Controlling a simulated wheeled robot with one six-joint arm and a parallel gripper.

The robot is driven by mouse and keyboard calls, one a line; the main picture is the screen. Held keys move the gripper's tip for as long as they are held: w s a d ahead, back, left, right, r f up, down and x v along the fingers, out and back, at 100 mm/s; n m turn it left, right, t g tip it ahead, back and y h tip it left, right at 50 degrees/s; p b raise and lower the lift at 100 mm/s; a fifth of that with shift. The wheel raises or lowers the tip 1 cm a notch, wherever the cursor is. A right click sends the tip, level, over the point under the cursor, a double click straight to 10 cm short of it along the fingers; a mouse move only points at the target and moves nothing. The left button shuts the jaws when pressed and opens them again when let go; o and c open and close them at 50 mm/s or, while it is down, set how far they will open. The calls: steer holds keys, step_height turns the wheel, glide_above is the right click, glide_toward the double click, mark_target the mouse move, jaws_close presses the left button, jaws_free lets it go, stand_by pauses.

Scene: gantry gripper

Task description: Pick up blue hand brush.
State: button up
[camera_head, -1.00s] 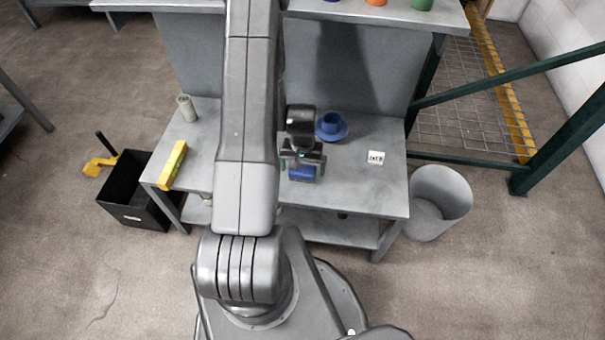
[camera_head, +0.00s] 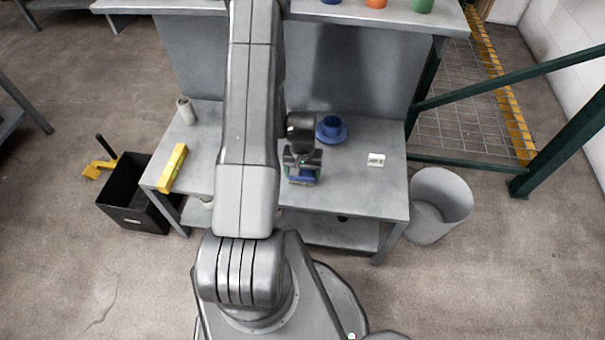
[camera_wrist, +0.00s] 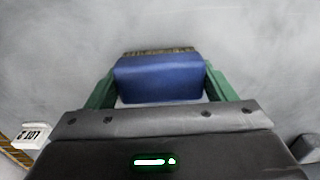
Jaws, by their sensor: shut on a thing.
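The blue hand brush (camera_wrist: 158,80) is between the green fingers of my gripper (camera_wrist: 156,88) in the wrist view, with a strip of brown bristles along its far edge. My gripper is shut on it, one finger at each end. In the head view the brush (camera_head: 302,180) shows as a small blue block under my gripper (camera_head: 302,172), over the grey table. I cannot tell whether the bristles touch the table top.
A shelf (camera_head: 330,12) overhangs the back. A black bin (camera_head: 135,195) and a grey bin (camera_head: 440,205) flank the table.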

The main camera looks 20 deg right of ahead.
mark_target(302, 172)
step_height(302, 172, up, 10)
steer(key=shift+f+p, duration=0.1)
steer(key=shift+p, duration=0.7)
